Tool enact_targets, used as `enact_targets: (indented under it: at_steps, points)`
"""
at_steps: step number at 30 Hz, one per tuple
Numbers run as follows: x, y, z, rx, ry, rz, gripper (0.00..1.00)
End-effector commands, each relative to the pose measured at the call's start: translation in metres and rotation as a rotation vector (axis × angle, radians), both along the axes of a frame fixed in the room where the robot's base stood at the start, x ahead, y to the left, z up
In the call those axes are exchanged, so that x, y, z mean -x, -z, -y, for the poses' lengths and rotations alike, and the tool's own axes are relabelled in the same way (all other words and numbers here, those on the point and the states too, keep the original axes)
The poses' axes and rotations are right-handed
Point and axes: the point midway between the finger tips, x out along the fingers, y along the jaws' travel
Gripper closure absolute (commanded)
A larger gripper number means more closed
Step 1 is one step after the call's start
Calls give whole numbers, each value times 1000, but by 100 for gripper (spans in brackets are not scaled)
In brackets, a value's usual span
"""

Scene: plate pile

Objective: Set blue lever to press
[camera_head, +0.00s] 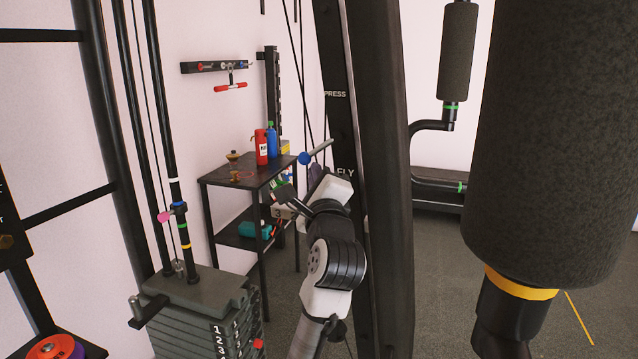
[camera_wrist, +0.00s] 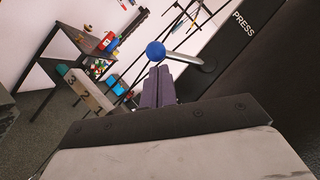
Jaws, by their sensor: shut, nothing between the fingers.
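The blue lever is a blue ball knob (camera_head: 304,158) on a grey shaft joined to a black upright post (camera_head: 342,120). The white PRESS label (camera_head: 335,94) is higher on the post and the FLY label (camera_head: 345,172) lower. The shaft meets the post between them, and the knob sticks out left and slightly down. My gripper (camera_head: 315,170) has purple-grey fingers, shut and empty, just below the knob. In the wrist view the fingertips (camera_wrist: 159,70) lie right under the blue knob (camera_wrist: 155,51). I cannot tell whether they touch it.
A dark shelf table (camera_head: 236,174) with red and blue bottles stands behind, left of my arm. A weight stack (camera_head: 200,305) is at the front left. A thick padded roller (camera_head: 550,140) fills the right. Grey floor is open at right.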

Motion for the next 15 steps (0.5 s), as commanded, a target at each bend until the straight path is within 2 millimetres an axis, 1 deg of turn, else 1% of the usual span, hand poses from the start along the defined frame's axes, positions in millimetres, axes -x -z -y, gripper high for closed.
enact_targets:
  at_steps: [4, 15]
  points:
    - [-7, -2, -1, 1, 1, 1, 100]
    - [-7, -2, -1, -1, 1, 2, 100]
